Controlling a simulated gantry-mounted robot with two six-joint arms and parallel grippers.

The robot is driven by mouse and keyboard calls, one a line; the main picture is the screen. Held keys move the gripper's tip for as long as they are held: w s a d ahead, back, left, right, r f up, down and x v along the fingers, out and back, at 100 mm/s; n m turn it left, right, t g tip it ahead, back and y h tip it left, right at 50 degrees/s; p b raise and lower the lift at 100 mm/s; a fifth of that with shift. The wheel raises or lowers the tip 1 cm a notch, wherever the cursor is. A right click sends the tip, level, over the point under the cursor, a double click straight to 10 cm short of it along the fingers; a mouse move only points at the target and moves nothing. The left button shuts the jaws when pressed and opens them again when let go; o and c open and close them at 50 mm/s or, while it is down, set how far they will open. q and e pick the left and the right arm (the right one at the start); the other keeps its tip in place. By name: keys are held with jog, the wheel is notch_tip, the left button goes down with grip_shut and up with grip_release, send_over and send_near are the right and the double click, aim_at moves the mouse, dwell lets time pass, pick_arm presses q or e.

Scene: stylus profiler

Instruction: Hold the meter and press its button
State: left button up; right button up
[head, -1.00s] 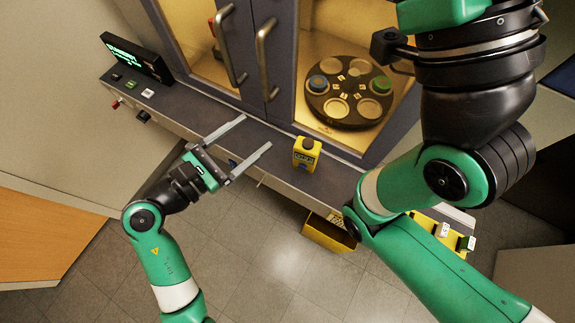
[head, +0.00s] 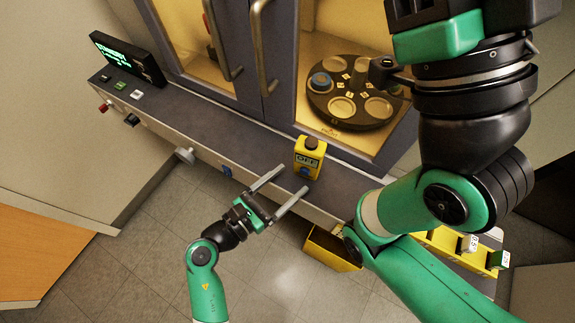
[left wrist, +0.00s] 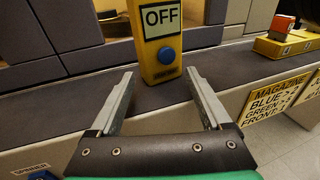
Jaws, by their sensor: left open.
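The meter is a yellow block (head: 309,158) with a black top, standing upright on the grey ledge in front of the cabinet. In the left wrist view the meter (left wrist: 157,60) shows a display reading OFF, and below it a round blue button (left wrist: 166,55). My left gripper (head: 285,182) is open and empty, just in front of and to the left of the meter, its fingers pointing toward it. In the left wrist view its fingers (left wrist: 160,82) lie to either side of the meter's lower front, apart from it. My right gripper is not clearly visible; my right arm fills the right side.
Behind the ledge (head: 215,125) stands a glass-fronted cabinet with a black carousel (head: 335,112) inside. A lit control panel (head: 125,58) is at the left. A yellow bin (head: 333,250) hangs below the ledge. A yellow magazine (left wrist: 275,105) with labels stands right of the meter.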

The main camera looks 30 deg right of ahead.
aim_at(301, 177)
pick_arm(q)
jog(key=b+x, duration=0.2)
jog(key=x, duration=0.3)
jog(key=shift+d+f, duration=0.1)
jog(key=shift+w+d, duration=0.15)
jog(key=shift+d, duration=0.3)
grip_shut()
dwell(0.9)
jog(key=shift+o, duration=1.5)
grip_release()
jog(key=shift+a, duration=0.1)
